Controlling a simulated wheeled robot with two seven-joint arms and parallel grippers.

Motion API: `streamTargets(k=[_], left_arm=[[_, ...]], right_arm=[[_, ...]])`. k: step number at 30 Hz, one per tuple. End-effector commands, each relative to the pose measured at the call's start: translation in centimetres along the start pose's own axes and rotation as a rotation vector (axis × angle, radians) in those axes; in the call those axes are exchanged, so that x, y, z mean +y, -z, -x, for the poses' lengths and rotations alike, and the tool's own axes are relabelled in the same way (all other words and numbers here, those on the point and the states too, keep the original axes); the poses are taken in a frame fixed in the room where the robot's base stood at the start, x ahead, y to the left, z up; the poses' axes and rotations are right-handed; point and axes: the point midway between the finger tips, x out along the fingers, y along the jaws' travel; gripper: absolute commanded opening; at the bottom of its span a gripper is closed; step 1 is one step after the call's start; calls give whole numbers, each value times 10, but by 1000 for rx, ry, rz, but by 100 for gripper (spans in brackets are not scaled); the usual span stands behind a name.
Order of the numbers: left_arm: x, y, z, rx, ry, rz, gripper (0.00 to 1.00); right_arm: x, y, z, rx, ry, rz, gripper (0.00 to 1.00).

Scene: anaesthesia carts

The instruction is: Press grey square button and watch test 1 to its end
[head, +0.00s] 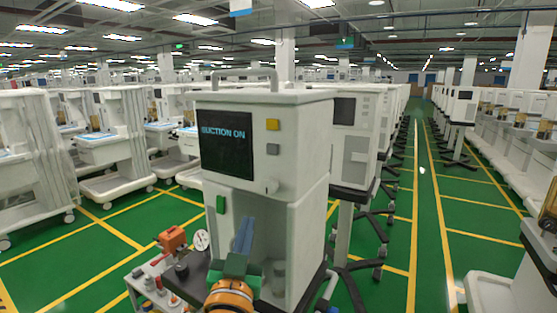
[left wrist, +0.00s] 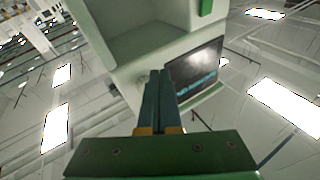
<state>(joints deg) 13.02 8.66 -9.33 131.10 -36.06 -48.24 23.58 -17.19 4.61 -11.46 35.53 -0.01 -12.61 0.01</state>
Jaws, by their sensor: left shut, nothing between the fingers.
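The white cart (head: 310,130) in front of me has a dark screen (head: 226,143) reading "SUCTION ON". The grey square button (head: 273,149) is right of the screen, below a yellow square button (head: 273,124). My left gripper (head: 246,222) is shut and empty, its blue fingers pointing up in front of the cart's lower recess, below the grey button. In the left wrist view, the shut fingers (left wrist: 161,74) overlap the edge of the tilted screen (left wrist: 205,75); I cannot make out the grey button there. My right gripper is not in view.
A green block (head: 220,204) sits on the cart's front below the screen; it also shows in the left wrist view (left wrist: 206,7). A round gauge (head: 201,240) and an orange device (head: 172,239) stand at lower left. Other carts line both sides; a green aisle is free at right.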

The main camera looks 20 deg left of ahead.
Motion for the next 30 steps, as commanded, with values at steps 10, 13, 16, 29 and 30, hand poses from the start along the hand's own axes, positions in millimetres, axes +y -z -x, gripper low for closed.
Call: streamTargets(k=[10, 13, 16, 29, 30], left_arm=[[-34, 117, 13, 336, 103, 87, 0], [-38, 127, 16, 367, 113, 96, 0], [-39, 130, 17, 375, 115, 98, 0], [-32, 125, 4, 373, 113, 97, 0], [-29, 124, -1, 373, 114, 96, 0]], right_arm=[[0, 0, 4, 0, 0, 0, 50], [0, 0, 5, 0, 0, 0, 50], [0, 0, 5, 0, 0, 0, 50], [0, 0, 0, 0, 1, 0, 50], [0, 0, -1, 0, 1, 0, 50]])
